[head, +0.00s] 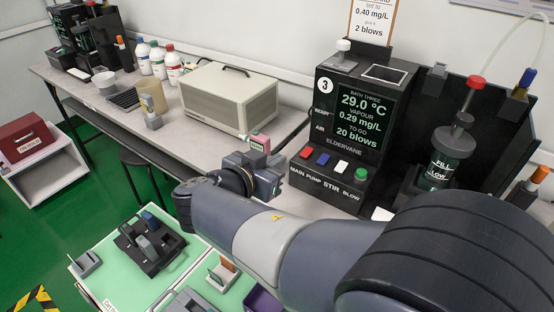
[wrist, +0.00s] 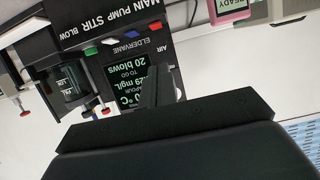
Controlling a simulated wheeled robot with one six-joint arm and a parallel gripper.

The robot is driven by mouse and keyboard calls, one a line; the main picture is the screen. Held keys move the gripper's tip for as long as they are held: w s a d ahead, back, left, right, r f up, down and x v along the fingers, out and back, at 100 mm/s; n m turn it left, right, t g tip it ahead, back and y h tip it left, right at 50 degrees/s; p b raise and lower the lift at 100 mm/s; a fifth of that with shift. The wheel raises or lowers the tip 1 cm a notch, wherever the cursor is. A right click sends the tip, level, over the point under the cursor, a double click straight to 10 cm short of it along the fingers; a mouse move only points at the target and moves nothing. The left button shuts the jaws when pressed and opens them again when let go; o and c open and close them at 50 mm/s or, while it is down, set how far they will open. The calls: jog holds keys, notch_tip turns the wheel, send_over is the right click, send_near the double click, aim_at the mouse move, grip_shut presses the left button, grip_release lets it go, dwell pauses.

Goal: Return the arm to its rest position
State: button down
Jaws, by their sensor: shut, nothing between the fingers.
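My arm reaches from the lower right of the head view out over the bench, with its wrist (head: 245,178) in front of the bath three unit (head: 345,125). The fingers are hard to make out there. In the wrist view my gripper (wrist: 157,88) shows as dark fingers together, with nothing held. Behind them, upside down, is the unit's display (wrist: 128,82), reading 20 blows to go. A pink handheld tester (head: 260,143) stands on the bench just behind my wrist; it also shows in the wrist view (wrist: 230,10), with READY on its screen.
A beige box (head: 229,97) stands behind my wrist. A black dosing stand with a FILL LOW pot (head: 445,155) is at the right. A green-topped surface (head: 110,285) with a black holder (head: 150,242) lies below my arm. Bottles (head: 157,60) stand at the back left.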

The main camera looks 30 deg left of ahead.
jog(key=shift+g, duration=0.4)
jog(key=w+p, duration=0.2)
jog(key=w, duration=0.1)
jog(key=w+p, duration=0.2)
jog(key=w, duration=0.2)
jog(key=w+d+p, duration=0.1)
jog(key=w+p, duration=0.1)
jog(key=w, duration=0.1)
jog(key=shift+w+r, duration=0.1)
jog(key=shift+w, duration=0.15)
jog(key=shift+s+a, duration=0.1)
jog(key=shift+s, duration=0.25)
jog(key=shift+b+v, duration=0.5)
jog(key=shift+v, duration=2.2)
